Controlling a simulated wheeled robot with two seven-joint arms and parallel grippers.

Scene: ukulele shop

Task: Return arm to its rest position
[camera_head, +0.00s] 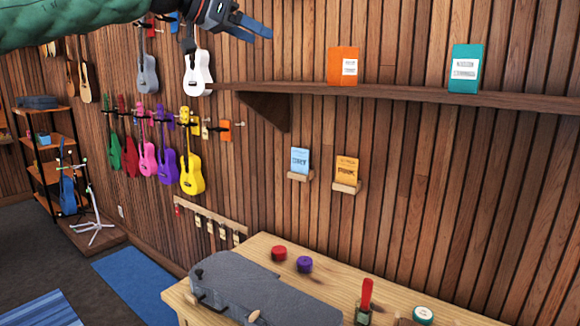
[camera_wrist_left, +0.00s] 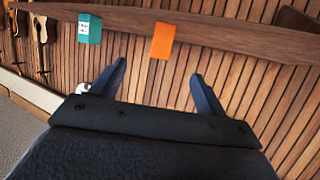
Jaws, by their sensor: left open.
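My left arm comes in from the top left of the head view in a green sleeve. Its left gripper (camera_head: 252,28) is raised high in front of the wooden wall, with blue fingers pointing right. In the left wrist view the two blue fingers of the left gripper (camera_wrist_left: 158,85) stand wide apart with nothing between them. Beyond the fingers are the wall shelf and an orange packet (camera_wrist_left: 163,41), clear of the gripper. My right gripper is in neither view.
A wall shelf (camera_head: 400,93) holds an orange packet (camera_head: 343,65) and a teal packet (camera_head: 464,68). Several ukuleles hang at left, including a white one (camera_head: 197,75) and a yellow one (camera_head: 191,172). Below, a wooden table (camera_head: 262,247) carries a grey case (camera_head: 255,290).

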